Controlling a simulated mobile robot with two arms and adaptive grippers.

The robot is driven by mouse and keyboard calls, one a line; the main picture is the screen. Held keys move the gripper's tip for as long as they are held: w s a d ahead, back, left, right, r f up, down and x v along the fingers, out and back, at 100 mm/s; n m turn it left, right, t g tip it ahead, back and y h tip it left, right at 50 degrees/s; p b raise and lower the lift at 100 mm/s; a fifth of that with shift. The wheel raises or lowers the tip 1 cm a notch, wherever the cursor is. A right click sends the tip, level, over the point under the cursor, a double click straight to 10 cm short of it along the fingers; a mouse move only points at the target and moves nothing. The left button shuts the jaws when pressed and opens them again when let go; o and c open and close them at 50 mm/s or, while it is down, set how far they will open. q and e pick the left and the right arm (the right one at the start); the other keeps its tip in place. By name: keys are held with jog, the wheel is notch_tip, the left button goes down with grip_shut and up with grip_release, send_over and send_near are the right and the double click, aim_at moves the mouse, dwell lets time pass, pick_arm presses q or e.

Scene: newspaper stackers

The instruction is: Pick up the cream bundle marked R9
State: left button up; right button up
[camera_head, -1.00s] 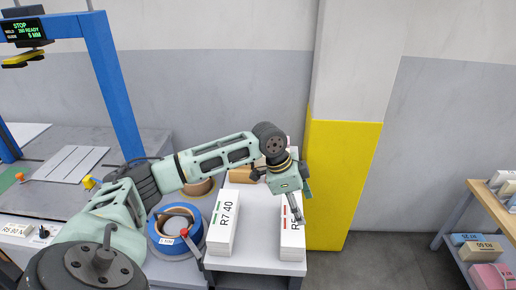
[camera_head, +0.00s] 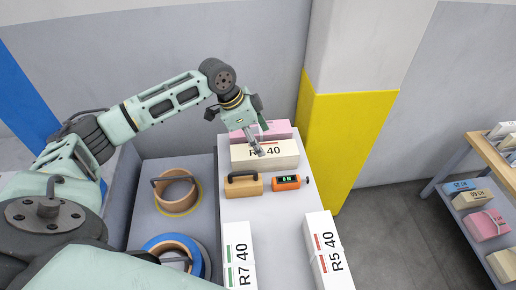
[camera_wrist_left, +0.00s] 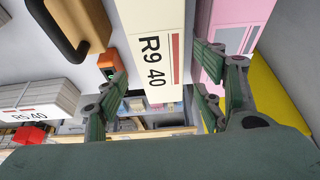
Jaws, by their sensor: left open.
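The cream bundle (camera_head: 286,154) lies at the back of the grey bench, in front of a pink bundle. Its label is partly covered by my gripper in the head view. In the left wrist view the cream bundle (camera_wrist_left: 152,20) clearly reads R9 40 with a red bar. My left gripper (camera_head: 259,151) is above the bundle's front face, pointing down. In the left wrist view its open fingers (camera_wrist_left: 163,90) stand on either side of the bundle's labelled end. I cannot tell whether they touch it. My right gripper is not in view.
The pink bundle (camera_head: 280,129) is close behind. A wooden block with a black handle (camera_head: 243,187) and an orange gauge (camera_head: 286,183) sit in front. White bundles R7 40 (camera_head: 239,258) and R5 40 (camera_head: 322,250) lie nearer. A yellow-painted pillar (camera_head: 345,135) stands at right.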

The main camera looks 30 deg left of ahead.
aim_at(264, 149)
pick_arm(q)
jog(key=p+x, duration=0.1)
jog(key=x, duration=0.2)
jog(key=shift+s+d+r, duration=0.1)
jog(key=shift+s+d, duration=0.1)
jog(key=x, duration=0.1)
jog(key=p+x, duration=0.1)
jog(key=x, duration=0.1)
jog(key=shift+w+a+f, duration=0.15)
jog(key=shift+a+f, duration=0.1)
jog(key=shift+f, duration=0.25)
jog(key=shift+d, duration=0.1)
grip_shut()
jog(key=shift+w+r, duration=0.15)
jog(key=shift+r, duration=0.05)
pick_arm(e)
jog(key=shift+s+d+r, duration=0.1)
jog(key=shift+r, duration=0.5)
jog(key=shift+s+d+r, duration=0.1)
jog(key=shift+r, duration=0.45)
